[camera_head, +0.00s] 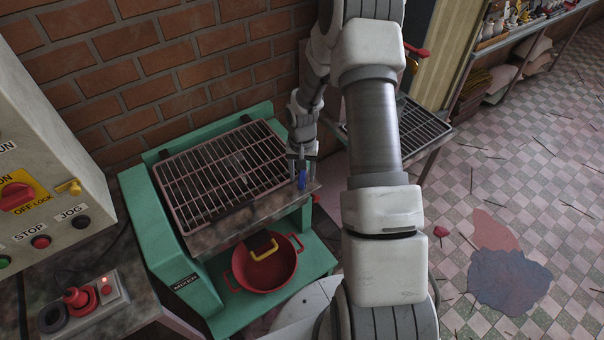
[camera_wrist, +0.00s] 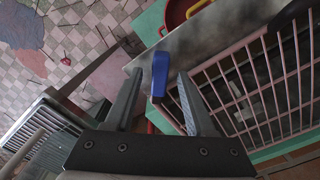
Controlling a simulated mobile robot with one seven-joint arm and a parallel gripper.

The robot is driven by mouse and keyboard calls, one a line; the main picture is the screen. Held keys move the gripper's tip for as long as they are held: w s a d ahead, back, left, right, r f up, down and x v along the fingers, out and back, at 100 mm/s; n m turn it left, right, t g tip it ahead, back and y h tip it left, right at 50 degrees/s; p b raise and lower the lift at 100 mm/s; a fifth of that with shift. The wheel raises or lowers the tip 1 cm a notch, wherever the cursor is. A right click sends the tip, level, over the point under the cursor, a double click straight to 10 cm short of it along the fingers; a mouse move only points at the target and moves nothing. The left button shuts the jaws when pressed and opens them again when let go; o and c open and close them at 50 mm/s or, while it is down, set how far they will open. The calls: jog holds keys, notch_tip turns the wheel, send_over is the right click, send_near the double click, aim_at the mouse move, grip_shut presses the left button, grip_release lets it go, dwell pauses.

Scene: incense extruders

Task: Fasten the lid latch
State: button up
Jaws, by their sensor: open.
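The green mixer (camera_head: 160,215) carries a barred pinkish lid (camera_head: 170,190), which lies down over its trough. The blue lid latch (camera_head: 302,180) is at the right end of the mixer's front metal edge, by the lid's corner. In the wrist view the blue latch (camera_wrist: 159,74) appears between my fingertips, pointing along them. My gripper (camera_head: 300,160) is open and empty, just above the latch; it also shows in the wrist view (camera_wrist: 162,84). I cannot tell whether either finger touches the latch. The latch's pivot is not clear.
A red pot (camera_head: 265,272) with a yellow-handled item above it sits on the mixer's lower shelf. A control panel (camera_head: 45,170) and a small red-buttoned box (camera_head: 90,298) stand at left. A brick wall (camera_head: 150,60) is behind; a rack (camera_head: 420,130) stands right.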

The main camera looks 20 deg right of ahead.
jog(key=shift+f, duration=0.25)
grip_shut()
jog(key=shift+n, duration=0.3)
jog(key=n+b, duration=0.2)
jog(key=shift+n, duration=0.4)
jog(key=n+b, duration=0.1)
jog(key=n, duration=0.3)
jog(key=shift+n, duration=0.3)
